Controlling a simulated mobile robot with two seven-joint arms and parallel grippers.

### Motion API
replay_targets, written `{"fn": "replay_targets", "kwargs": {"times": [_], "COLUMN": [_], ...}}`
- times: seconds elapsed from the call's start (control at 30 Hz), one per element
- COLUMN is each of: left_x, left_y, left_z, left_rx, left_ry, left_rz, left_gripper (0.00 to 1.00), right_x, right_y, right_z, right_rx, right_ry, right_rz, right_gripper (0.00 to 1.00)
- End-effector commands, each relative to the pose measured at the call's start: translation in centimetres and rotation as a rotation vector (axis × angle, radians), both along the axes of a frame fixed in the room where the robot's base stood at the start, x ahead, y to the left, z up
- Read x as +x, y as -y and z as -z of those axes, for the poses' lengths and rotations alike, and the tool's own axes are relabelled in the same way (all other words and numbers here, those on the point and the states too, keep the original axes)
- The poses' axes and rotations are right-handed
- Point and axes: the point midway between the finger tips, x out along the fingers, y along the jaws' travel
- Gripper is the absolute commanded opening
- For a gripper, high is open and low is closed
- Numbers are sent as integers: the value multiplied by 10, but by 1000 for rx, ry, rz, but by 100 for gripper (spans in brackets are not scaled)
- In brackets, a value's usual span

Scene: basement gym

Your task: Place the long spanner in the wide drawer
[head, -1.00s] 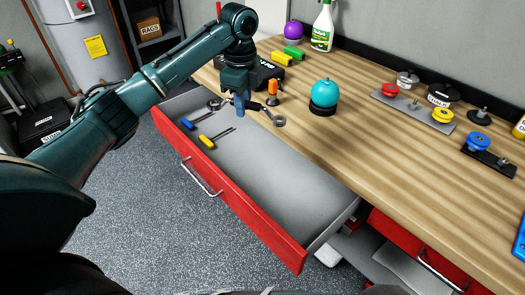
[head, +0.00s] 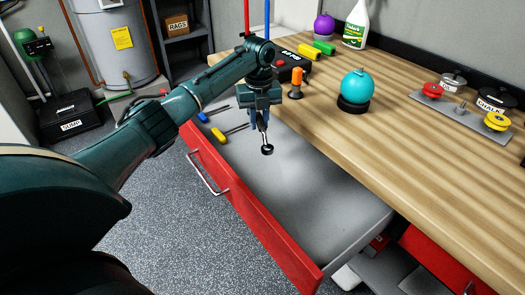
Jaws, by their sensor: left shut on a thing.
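The long spanner (head: 267,149) hangs from my left gripper (head: 262,120), which is shut on it. Its dark ring end shows below the fingers; the rest is mostly hidden behind the gripper. The wide drawer (head: 310,201) is pulled open under the worktop, with a red front and a grey inside. The gripper and spanner are over the back-left part of the drawer. I cannot tell whether the spanner touches the drawer floor. My right gripper is out of view.
A blue-handled screwdriver (head: 203,117) and a yellow-handled one (head: 218,136) lie in the drawer's left end. Its middle and right are bare. On the worktop (head: 411,151) stand an orange-topped item (head: 296,84) and a teal ball (head: 358,86) on a black base.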

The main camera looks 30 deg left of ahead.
Motion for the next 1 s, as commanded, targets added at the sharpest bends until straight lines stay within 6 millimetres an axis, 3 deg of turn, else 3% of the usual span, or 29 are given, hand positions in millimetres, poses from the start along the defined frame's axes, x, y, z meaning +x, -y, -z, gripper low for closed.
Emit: {"fn": "replay_targets", "kwargs": {"times": [0.03,0.2,0.47,0.7,1.0], "left_x": [-1,-1,0,0,0], "left_y": [0,0,1,1,0], "left_z": [16,50,69,104,107], "left_rx": [1,1,1,0,0], "left_ry": [-4,-2,1,0,1], "left_rz": [0,-1,0,-2,-1], "left_gripper": [0,0,0,0,0], "right_x": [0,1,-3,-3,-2], "right_y": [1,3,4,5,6], "right_z": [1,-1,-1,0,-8], "right_rx": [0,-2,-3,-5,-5], "right_ry": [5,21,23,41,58], "right_rz": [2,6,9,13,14], "right_gripper": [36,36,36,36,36]}}
